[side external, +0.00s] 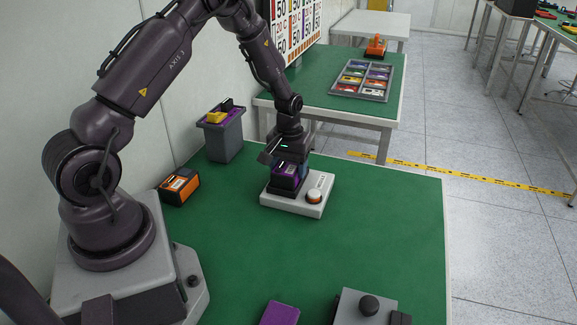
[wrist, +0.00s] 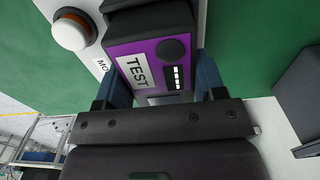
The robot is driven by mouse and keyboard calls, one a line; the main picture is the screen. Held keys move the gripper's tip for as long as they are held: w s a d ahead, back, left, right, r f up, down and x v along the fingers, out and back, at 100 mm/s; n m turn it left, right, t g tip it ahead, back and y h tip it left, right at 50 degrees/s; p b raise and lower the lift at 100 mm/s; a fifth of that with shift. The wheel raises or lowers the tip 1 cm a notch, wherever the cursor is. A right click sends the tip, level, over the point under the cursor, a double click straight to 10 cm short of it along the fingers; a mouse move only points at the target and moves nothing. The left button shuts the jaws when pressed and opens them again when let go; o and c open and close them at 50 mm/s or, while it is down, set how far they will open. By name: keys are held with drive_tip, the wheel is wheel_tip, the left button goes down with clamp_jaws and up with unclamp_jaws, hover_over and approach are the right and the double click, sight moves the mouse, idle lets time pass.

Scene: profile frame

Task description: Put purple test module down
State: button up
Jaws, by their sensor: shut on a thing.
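The purple test module (side external: 287,171) is dark with a purple face. In the wrist view its purple face (wrist: 150,55) shows a white TEST label, a round dark knob and a row of small white marks. My gripper (side external: 284,160) is shut on the module, with a blue finger on each side of it in the wrist view (wrist: 165,88). The module is at the dark socket of a white-grey base unit (side external: 318,190) with a white and orange button. I cannot tell whether it is fully seated there.
An orange and black box (side external: 179,187) lies to the left on the green table (side external: 370,245). A grey bin (side external: 222,139) with purple and yellow items stands behind. A purple block (side external: 280,314) and a grey box with a black knob (side external: 362,308) are at the front edge. The right side is clear.

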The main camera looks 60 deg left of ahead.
sight(289, 164)
drive_tip(key=shift+f, duration=0.1)
drive_tip(key=o, duration=1)
drive_tip(key=shift+o, duration=0.2)
drive_tip(key=s+d+r+m+t, duration=0.1)
drive_tip(key=d+r, duration=0.2)
drive_tip(key=r, duration=0.7)
drive_tip(key=s+d+r+m, duration=0.1)
drive_tip(key=d+r, duration=0.1)
drive_tip(key=r, duration=0.8)
drive_tip(key=s+d+r+m+t, duration=0.2)
drive_tip(key=s+d+r, duration=0.3)
drive_tip(key=s, duration=0.3)
drive_tip(key=s+d+r+m+t, duration=0.2)
drive_tip(key=s+d+r+m, duration=0.2)
drive_tip(key=s+d, duration=0.3)
drive_tip(key=shift+s+d+r+m+t, duration=0.35)
drive_tip(key=shift+s+m, duration=0.15)
drive_tip(key=shift+s, duration=0.3)
